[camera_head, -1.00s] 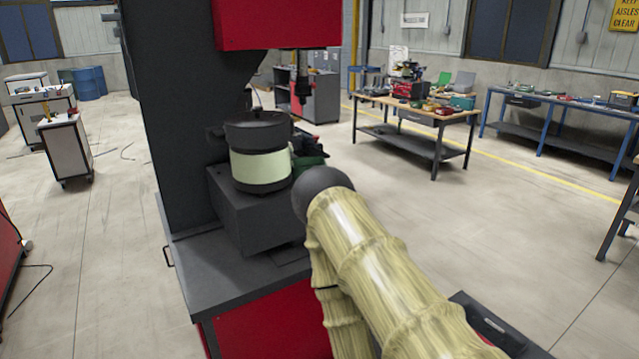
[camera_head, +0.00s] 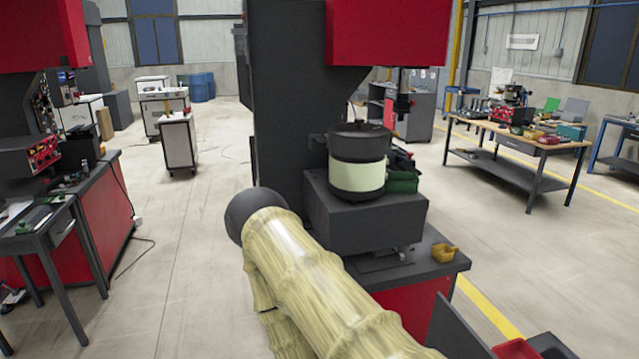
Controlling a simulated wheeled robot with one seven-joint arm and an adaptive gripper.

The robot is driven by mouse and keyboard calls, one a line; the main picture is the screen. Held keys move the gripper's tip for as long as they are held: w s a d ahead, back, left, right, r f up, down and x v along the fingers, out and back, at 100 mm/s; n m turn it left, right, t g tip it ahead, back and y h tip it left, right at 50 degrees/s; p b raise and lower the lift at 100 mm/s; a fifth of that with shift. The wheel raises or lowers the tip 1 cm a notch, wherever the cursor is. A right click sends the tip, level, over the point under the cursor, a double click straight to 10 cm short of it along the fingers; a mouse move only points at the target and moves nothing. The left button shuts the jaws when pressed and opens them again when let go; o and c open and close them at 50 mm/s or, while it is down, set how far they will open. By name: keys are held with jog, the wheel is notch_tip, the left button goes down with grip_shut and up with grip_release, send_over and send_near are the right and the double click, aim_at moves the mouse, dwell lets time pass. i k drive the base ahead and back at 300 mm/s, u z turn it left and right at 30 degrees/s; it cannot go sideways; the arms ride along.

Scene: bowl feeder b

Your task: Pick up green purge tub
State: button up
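A green tub (camera_head: 403,181) stands on the dark block of the red-and-black machine. It is just right of the bowl feeder (camera_head: 357,177), which is a dark drum with a pale green band. Dark items show at the top of the tub, and the feeder partly covers its left side. My arm in its yellowish sleeve (camera_head: 310,275) crosses the front of the view, with a dark rounded joint at its upper end, left of the feeder. My gripper is not in view.
The machine's dark column (camera_head: 290,110) rises left of the feeder. A small yellow scoop-like item (camera_head: 445,253) lies on the machine's front right ledge. A workbench with tools (camera_head: 520,140) stands at the right. Open floor (camera_head: 195,235) lies left of the machine.

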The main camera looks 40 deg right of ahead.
aim_at(405, 182)
jog(key=u, duration=0.85)
jog(key=i, duration=1.2)
jog(key=z, duration=2.1)
